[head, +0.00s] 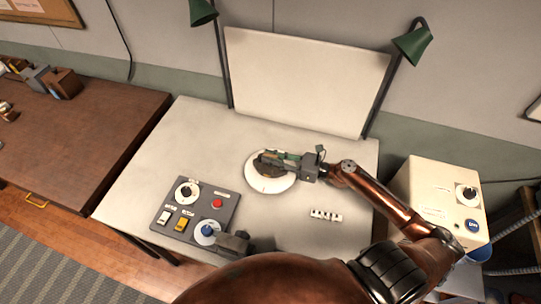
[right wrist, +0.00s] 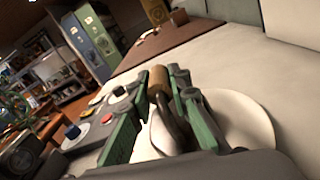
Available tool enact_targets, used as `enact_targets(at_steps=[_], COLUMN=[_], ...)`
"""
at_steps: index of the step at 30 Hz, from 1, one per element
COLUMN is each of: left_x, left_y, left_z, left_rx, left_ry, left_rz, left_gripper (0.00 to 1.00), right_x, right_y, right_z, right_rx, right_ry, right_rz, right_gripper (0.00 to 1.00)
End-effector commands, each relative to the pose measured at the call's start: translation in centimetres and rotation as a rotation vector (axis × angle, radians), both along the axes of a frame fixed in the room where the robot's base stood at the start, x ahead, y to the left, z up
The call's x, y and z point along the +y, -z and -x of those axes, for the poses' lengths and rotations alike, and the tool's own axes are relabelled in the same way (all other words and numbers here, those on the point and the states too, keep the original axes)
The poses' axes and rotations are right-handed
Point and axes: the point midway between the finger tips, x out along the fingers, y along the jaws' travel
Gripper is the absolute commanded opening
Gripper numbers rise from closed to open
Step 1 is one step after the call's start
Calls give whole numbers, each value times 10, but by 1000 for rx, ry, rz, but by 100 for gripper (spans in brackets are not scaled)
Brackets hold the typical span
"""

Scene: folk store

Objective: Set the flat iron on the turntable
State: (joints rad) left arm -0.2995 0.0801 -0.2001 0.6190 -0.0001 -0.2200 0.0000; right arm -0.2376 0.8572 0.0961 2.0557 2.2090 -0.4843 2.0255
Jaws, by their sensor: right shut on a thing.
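The turntable (head: 270,187) is a round white disc on the pale worktable. In the right wrist view, part of its disc (right wrist: 250,115) shows behind and to the right of the fingers. My right gripper (head: 268,159) is over the disc, its green-padded fingers around the flat iron (head: 268,170). In the right wrist view the iron, with a brown handle (right wrist: 158,82) and pale metal body (right wrist: 166,130), lies between the fingers (right wrist: 160,125). The gripper is shut on it. I cannot tell whether the iron's underside touches the disc.
A grey control panel (head: 178,212) with knobs, switches and a red button is left of the turntable. A small white strip (head: 326,215) lies to its right. A white backboard (head: 305,85) stands behind. A cream box (head: 440,190) stands right.

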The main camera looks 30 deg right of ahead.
Motion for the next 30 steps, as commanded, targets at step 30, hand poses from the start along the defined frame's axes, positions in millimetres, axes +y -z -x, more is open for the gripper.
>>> enact_targets(at_steps=[30], left_x=[0], left_y=[0], left_z=[0], left_rx=[-1], left_ry=[0], left_rz=[0], left_gripper=[40], right_x=[-28], right_y=[1], right_z=[33], right_rx=[4], right_ry=[5], right_rz=[-2], right_gripper=[35])
